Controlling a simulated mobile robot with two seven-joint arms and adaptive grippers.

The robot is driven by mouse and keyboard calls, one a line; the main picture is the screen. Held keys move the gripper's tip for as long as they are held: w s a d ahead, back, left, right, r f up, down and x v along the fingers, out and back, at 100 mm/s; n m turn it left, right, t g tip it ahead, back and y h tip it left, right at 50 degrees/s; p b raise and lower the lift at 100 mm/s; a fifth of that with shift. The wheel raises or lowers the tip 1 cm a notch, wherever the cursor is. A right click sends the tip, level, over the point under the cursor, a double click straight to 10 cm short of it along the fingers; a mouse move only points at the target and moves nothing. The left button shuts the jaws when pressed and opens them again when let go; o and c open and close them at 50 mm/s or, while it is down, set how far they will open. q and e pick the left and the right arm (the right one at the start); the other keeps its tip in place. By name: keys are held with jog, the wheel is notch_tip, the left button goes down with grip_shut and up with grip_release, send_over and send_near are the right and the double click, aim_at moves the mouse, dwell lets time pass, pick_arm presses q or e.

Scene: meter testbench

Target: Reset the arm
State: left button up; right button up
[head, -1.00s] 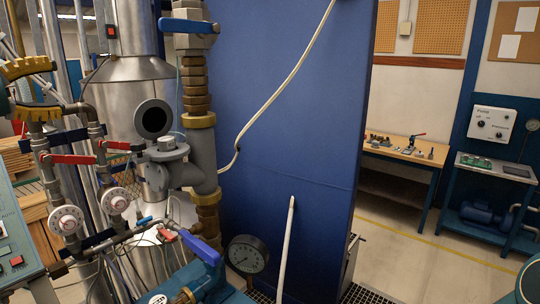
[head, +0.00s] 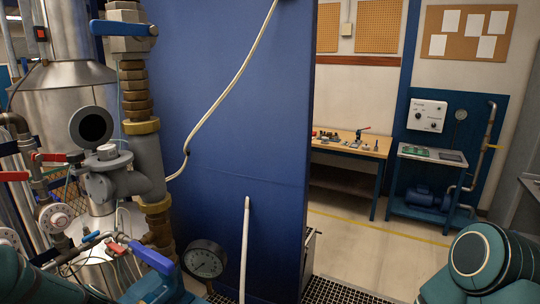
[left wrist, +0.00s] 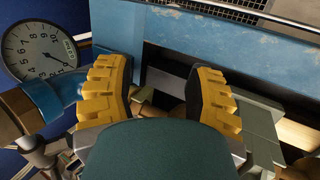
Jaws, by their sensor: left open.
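My left gripper (left wrist: 160,72) shows in the left wrist view with its two yellow ridged fingers spread apart. No object is held between them. A blue-painted metal part (left wrist: 230,60) lies beyond the fingertips, and I cannot tell whether they touch anything. A round white dial gauge (left wrist: 40,48) is left of the fingers. In the head view my left gripper is out of sight. A teal section of my right arm (head: 482,262) fills the lower right corner of the head view, and my right gripper is not visible.
Grey and brass pipework (head: 140,150) with red and blue valve handles stands at the left. A pressure gauge (head: 205,259) sits low beside it. A tall blue panel (head: 230,120) fills the middle. A workbench (head: 352,148) and pump station (head: 430,160) stand behind open floor.

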pick_arm(q)
jog(key=s+d+f+m+g, duration=0.2)
jog(key=s+d+f+m, duration=0.3)
jog(key=s+d+f, duration=0.45)
jog(key=s+d+f+m+g, duration=0.2)
jog(key=s+d+f+m, duration=0.2)
jog(key=s+d+f, duration=0.55)
jog(key=w+d+f+m+t+b, duration=0.1)
jog(key=w+d+f+t+b, duration=0.1)
jog(key=b, duration=0.9)
jog(key=w+d+f, duration=0.1)
jog(key=w+d, duration=0.1)
jog(key=w, duration=0.1)
jog(key=shift+c, duration=0.7)
